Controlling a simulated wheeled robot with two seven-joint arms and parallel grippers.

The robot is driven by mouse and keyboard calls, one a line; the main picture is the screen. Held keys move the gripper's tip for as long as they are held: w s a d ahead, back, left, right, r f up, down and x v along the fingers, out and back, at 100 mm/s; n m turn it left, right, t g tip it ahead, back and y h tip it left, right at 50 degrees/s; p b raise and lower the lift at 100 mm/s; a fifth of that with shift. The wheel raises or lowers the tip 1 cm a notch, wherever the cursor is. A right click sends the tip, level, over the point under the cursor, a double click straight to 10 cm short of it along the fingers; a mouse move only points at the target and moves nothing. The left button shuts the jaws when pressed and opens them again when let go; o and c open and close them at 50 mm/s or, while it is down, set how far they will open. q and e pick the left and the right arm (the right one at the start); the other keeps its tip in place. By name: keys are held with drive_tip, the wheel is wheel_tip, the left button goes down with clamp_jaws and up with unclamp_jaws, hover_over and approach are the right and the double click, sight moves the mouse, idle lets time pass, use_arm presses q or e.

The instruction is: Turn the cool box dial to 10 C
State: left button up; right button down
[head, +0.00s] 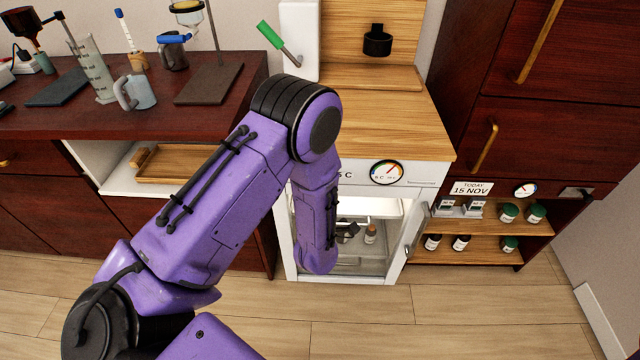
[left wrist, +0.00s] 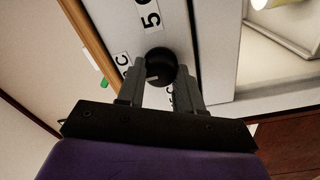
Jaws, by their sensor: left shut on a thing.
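The cool box (head: 432,172) is the white cabinet under the wooden top, with a round gauge (head: 387,172) on its front panel. In the left wrist view its dial (left wrist: 161,63) is a black round knob with a pale mark, beside labels reading "5" (left wrist: 151,14) and "C" (left wrist: 123,60); another label is partly covered by a finger. My left gripper (left wrist: 160,88) is shut on the dial, one finger on each side. In the head view my left arm hides the dial and the gripper. My right gripper is not in view.
A small brown bottle (head: 370,233) and a dark object (head: 347,232) are inside. A shelf (head: 480,246) with jars stands right of it. Glassware crowds the dark counter (head: 165,135) at left.

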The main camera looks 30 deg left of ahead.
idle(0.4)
use_arm(q)
drive_tip(key=o, duration=1)
drive_tip(key=shift+o, duration=0.2)
drive_tip(key=b+v, duration=0.1)
drive_tip(key=v, duration=0.9)
drive_tip(key=shift+s+b, duration=0.15)
drive_tip(key=shift+b, duration=0.15)
drive_tip(key=shift+d, duration=0.2)
